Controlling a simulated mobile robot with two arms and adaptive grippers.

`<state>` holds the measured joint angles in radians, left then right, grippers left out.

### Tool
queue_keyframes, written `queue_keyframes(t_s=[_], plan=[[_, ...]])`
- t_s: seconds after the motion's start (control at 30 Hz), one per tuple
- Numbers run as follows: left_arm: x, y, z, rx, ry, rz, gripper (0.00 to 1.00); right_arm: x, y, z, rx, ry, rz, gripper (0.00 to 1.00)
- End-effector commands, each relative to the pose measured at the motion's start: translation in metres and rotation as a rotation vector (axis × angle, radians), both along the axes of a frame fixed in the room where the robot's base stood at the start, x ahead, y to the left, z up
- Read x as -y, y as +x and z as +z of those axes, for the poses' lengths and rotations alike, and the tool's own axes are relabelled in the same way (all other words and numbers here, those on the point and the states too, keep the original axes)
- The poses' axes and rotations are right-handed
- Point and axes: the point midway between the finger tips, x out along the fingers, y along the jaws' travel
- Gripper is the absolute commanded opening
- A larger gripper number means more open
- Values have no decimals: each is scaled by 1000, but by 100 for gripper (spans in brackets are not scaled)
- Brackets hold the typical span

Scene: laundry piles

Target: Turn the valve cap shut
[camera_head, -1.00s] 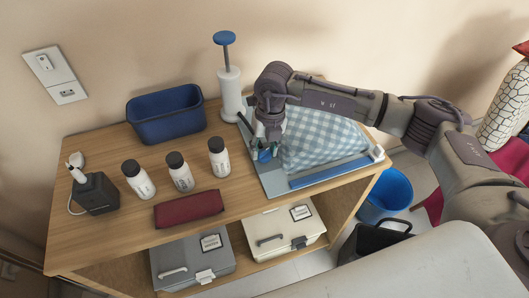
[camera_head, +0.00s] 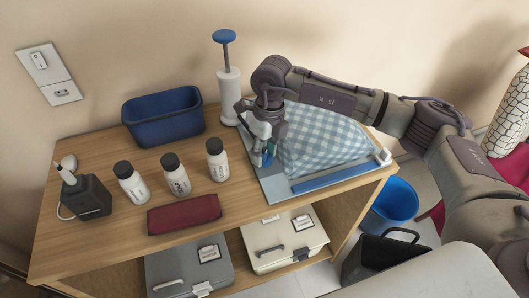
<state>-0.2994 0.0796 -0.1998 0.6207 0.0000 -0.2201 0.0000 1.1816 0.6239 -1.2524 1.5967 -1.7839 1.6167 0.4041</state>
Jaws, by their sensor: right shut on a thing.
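The valve cap (camera_head: 268,157) is a small blue-teal piece at the left side of a bag with blue and white checks (camera_head: 322,140). The bag lies on a grey-blue board (camera_head: 275,192) at the right of the wooden table. My right gripper (camera_head: 265,158) reaches in from the right, points down and is shut on the cap. Its fingers hide much of the cap, so I cannot tell how far it is turned. My left gripper is not in the view.
A white pump with a blue handle (camera_head: 229,85) stands close behind my right gripper. Several things share the table: a blue bin (camera_head: 163,115), white bottles with dark lids (camera_head: 175,175), a dark red pouch (camera_head: 184,213) and a black charger box (camera_head: 87,197).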

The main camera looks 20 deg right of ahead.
Motion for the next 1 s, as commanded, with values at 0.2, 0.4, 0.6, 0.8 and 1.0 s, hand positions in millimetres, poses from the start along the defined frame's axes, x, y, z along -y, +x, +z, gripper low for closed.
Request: queue_keyframes(t_s=[0.2, 0.4, 0.6, 0.8, 1.0], plan=[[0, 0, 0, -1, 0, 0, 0, 1, 1, 1, 2, -1, -2, 6], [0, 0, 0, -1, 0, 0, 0, 1, 1, 1, 2, -2, -3, 53], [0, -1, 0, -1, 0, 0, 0, 1, 1, 1, 2, -1, -2, 65], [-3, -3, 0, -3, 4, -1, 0, 0, 1, 2, 1, 0, -1, 65], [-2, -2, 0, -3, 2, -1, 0, 3, 3, 26, 5, 1, -3, 65]])
